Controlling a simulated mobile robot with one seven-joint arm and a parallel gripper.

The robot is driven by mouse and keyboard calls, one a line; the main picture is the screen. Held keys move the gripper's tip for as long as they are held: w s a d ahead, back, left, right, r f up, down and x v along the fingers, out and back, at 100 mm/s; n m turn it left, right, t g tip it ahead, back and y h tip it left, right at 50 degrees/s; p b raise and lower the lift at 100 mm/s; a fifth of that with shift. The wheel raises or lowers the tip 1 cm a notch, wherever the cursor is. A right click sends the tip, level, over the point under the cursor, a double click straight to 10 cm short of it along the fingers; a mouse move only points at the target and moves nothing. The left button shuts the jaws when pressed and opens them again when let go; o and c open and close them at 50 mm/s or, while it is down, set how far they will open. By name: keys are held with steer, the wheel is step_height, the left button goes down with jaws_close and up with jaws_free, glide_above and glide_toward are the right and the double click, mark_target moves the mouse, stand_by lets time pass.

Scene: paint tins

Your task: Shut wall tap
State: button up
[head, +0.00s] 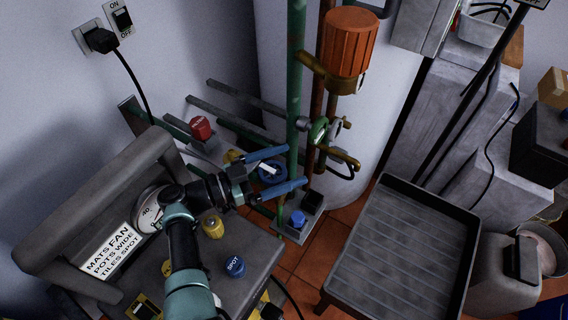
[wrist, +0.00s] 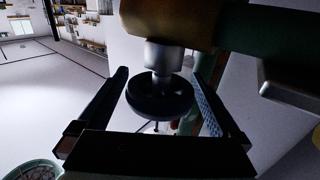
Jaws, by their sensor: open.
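My gripper (head: 296,165) is open, with one blue finger on each side of the handle. In the wrist view the handle (wrist: 160,97) looks like a dark round knob on a grey collar (wrist: 164,55) below a brownish body (wrist: 175,22). It lies between the two fingers of my gripper (wrist: 160,74), and gaps show at both sides. I see no finger touching it. The handle's turned position cannot be told.
A green round fitting (head: 318,130) and an orange cylinder (head: 348,42) are on the pipes close by. A grey bench (head: 205,255) with several knobs lies under my arm. A dark ribbed tray (head: 402,250) stands at the right.

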steer(key=b+v, duration=0.2)
steer(key=v, duration=1)
steer(key=shift+s, duration=0.1)
